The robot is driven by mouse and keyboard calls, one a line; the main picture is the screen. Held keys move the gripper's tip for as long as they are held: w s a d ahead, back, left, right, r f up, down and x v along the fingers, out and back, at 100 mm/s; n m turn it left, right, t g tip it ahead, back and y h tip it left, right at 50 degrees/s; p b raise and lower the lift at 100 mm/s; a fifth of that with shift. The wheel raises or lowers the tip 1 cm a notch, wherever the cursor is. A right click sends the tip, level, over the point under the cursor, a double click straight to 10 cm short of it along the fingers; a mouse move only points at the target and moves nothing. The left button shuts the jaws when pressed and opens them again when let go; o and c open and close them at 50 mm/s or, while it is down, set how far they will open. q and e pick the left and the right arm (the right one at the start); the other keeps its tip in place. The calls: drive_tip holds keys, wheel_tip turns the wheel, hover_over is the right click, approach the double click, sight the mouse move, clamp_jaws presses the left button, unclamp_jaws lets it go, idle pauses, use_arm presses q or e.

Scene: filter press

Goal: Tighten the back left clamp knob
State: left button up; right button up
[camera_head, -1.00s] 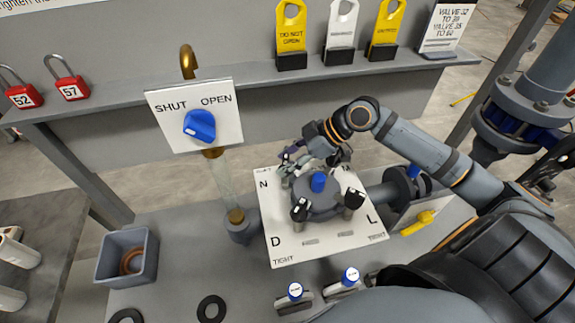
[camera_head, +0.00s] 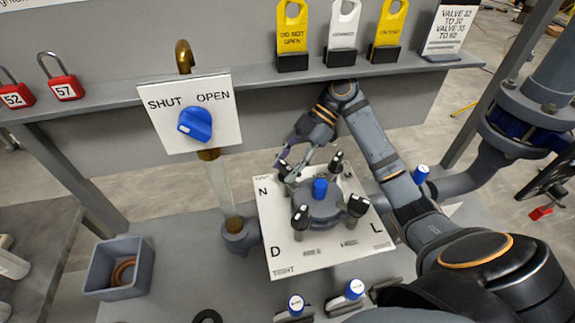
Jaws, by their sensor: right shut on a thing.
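The filter press is a round grey housing (camera_head: 322,205) with a blue cap (camera_head: 320,187) on top, standing on a white plate (camera_head: 285,262) marked N, D and L. Black clamp knobs with white marks stand around it: the back left knob (camera_head: 285,167), back right knob (camera_head: 337,160), front left knob (camera_head: 300,217) and front right knob (camera_head: 357,206). My right gripper (camera_head: 290,172) reaches in from behind and is shut on the back left knob, its fingers partly covering it. My left gripper is out of view.
A white SHUT/OPEN panel with a blue knob (camera_head: 195,124) stands left of the press. Tags and red padlocks (camera_head: 65,86) are on the shelf behind. A grey bin (camera_head: 118,270) is at the left. Blue-topped gauges (camera_head: 354,290) stand in front. My right arm covers the right side.

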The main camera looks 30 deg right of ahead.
idle(0.5)
drive_tip(key=o, duration=1.1)
drive_tip(key=shift+o, duration=0.2)
